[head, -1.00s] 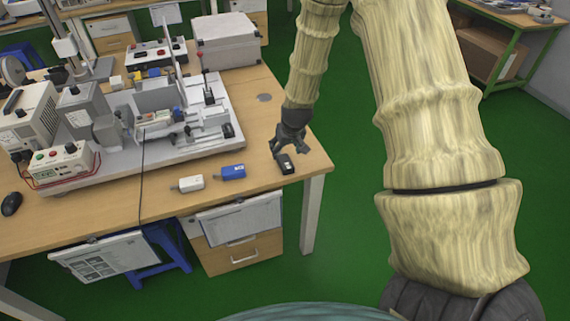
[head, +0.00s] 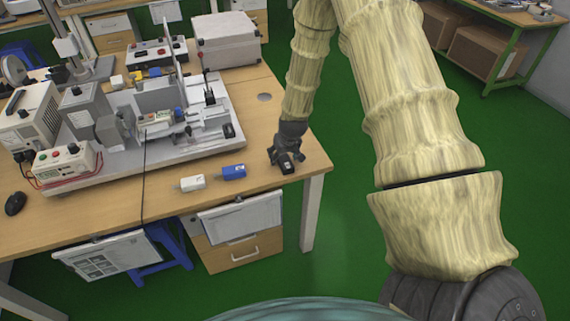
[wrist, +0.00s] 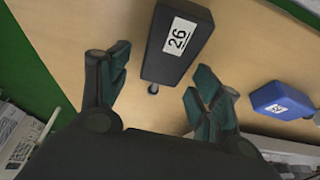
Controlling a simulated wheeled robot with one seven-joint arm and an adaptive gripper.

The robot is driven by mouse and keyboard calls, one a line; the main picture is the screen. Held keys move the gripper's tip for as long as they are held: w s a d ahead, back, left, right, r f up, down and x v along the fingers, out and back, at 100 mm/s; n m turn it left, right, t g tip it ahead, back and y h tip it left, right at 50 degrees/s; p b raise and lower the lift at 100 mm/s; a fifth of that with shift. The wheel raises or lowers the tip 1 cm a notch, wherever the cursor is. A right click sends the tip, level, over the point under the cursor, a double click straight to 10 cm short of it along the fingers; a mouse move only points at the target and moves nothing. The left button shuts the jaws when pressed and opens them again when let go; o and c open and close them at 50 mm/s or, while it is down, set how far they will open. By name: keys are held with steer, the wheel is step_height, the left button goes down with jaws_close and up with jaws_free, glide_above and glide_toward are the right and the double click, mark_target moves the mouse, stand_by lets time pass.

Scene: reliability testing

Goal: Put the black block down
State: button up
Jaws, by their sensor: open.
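The black block (head: 287,167) is at the right front corner of the wooden table, at my gripper's fingertips (head: 283,163). In the wrist view the black block (wrist: 177,48) carries a white label reading 26 and appears to rest on the table top. My gripper (wrist: 161,62) is open, with one finger to each side of the block's near end. A gap shows on the left; the right finger is close to the block, and I cannot tell whether it touches.
A blue block (head: 233,172) and a white block (head: 192,183) lie to the left along the table's front edge; the blue block (wrist: 283,100) also shows in the wrist view. A test rig on a grey base plate (head: 205,146) stands behind them. Bare wood (head: 272,125) lies behind my gripper.

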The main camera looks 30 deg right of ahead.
steer(key=shift+c, duration=0.4)
steer(key=c, duration=1.1)
steer(key=shift+c, duration=0.2)
